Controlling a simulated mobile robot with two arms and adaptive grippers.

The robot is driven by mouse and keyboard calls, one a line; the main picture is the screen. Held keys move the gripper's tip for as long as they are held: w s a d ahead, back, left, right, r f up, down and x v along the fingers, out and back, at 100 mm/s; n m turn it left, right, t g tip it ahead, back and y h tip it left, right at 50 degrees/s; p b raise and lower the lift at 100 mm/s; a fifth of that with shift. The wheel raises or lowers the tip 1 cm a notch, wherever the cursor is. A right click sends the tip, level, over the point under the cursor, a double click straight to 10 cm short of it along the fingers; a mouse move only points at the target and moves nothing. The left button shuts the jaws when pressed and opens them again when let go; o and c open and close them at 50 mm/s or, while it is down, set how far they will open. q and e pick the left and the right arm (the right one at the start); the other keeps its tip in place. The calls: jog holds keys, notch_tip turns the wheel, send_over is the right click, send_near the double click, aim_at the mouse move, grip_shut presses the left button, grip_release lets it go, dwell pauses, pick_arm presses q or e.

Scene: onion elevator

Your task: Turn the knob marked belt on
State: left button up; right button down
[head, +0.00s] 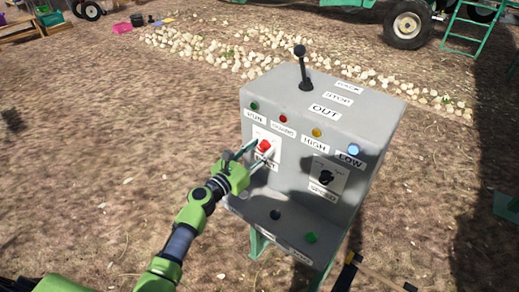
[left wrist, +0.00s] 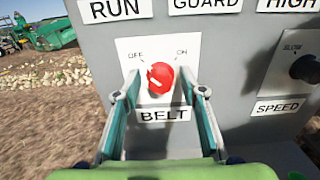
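The red belt knob (head: 264,146) sits on a white plate on the front of the grey control box (head: 300,125). In the left wrist view the knob (left wrist: 160,78) is between the words OFF and ON, above the label BELT (left wrist: 164,115). Its white mark seems to point up-left, towards OFF. My left gripper (head: 262,149) is open, with one finger on each side of the knob. In the left wrist view its fingertips (left wrist: 161,82) show gaps to the knob. My right gripper seems to show only in part at the bottom right edge (head: 378,275).
A black speed knob (head: 326,178) is right of the belt knob. Small coloured lamps or buttons line the box above, and a black lever (head: 303,68) stands on top. A lower ledge has a dark button (head: 275,215) and a green one (head: 310,237). Onions lie behind.

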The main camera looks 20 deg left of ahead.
pick_arm(q)
grip_shut()
pick_arm(e)
jog(key=shift+d, duration=0.3)
jog(key=shift+d+f, duration=0.1)
jog(key=shift+f, duration=0.05)
pick_arm(q)
jog(key=m+b, duration=0.1)
jog(key=m, duration=0.1)
jog(key=m+b, duration=0.2)
jog(key=shift+f+m, duration=0.2)
jog(key=shift+m, duration=0.2)
jog(key=m+b, duration=0.2)
jog(key=m, duration=0.2)
jog(key=shift+s+d+m, duration=0.1)
jog(key=shift+m, duration=0.2)
jog(key=m+b, duration=0.2)
jog(key=m, duration=0.2)
jog(key=shift+m+b, duration=0.85)
jog(key=shift+m, duration=1.35)
pick_arm(e)
notch_tip(320, 180, down, 8)
jog(key=shift+f, duration=0.2)
